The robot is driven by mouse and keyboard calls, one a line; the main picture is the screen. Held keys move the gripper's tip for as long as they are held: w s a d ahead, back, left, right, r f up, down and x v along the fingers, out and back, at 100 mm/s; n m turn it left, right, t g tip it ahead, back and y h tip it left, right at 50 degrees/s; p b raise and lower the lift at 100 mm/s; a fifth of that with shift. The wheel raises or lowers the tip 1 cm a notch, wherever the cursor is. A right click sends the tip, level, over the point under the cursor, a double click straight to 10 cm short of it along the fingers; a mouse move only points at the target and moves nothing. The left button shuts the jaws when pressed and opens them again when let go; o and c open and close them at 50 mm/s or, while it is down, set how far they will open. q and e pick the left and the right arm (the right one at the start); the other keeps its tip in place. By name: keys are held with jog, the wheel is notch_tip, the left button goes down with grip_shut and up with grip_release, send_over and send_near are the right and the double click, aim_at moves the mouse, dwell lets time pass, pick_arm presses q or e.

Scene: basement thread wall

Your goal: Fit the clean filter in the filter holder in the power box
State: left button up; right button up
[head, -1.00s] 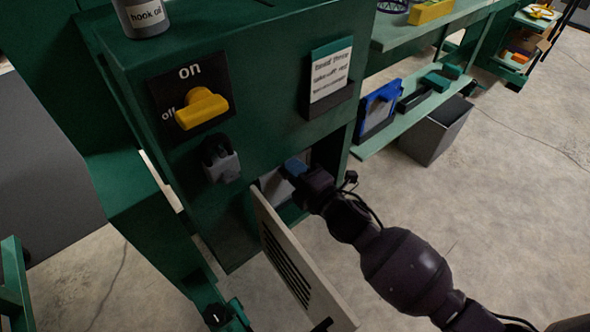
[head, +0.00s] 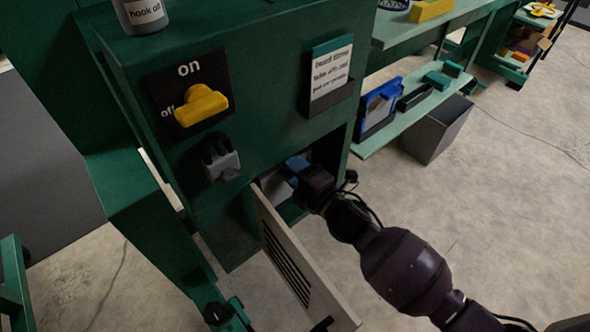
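The power box (head: 262,115) is a green cabinet with an open compartment low on its front. Its pale louvred door (head: 290,262) hangs open. My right gripper (head: 297,168) reaches into the compartment opening. A blue piece (head: 296,163) shows at its tip, and a pale grey surface (head: 275,188) lies behind it inside the compartment. I cannot tell whether the blue piece is part of the filter, the holder or the gripper. The fingers are hidden, so their opening does not show. My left gripper is not in view.
A yellow on/off switch (head: 201,105) and a grey plug (head: 221,161) are on the box front. A bottle of hook oil (head: 141,14) stands on top. A note card (head: 331,74) sits in a pocket. Shelves (head: 415,112) and a grey bin (head: 437,130) stand right.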

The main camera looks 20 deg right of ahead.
dwell(0.3)
pick_arm(q)
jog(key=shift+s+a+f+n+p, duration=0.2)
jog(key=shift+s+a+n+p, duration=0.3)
jog(key=shift+p, duration=0.55)
pick_arm(e)
jog(key=v, duration=1.1)
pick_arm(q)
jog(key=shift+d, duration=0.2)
